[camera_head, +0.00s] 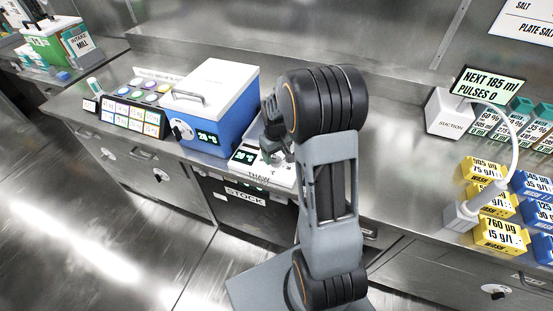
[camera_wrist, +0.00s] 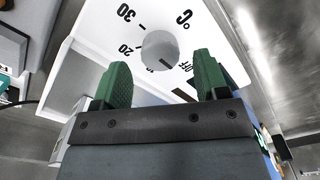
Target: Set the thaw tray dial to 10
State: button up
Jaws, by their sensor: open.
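The thaw tray (camera_head: 284,180) is a white unit marked THAW on the counter, with a small lit display (camera_head: 245,156) whose digits I cannot read surely. In the wrist view its white panel (camera_wrist: 95,40) carries a grey round dial (camera_wrist: 160,49), with 30, 20, OFF and °C printed around it. No contact shows. In the head view my gripper (camera_head: 274,146) is over the tray, partly hiding it.
A blue box with a white lid (camera_head: 214,92), its own dial and display stand left of the tray. A STOCK front (camera_head: 245,195) is below the counter. Right are a suction unit (camera_head: 450,113) and yellow and blue blocks (camera_head: 499,231).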

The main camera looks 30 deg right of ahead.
aim_at(276, 159)
jog(key=shift+f, duration=1.5)
jog(key=c, duration=0.9)
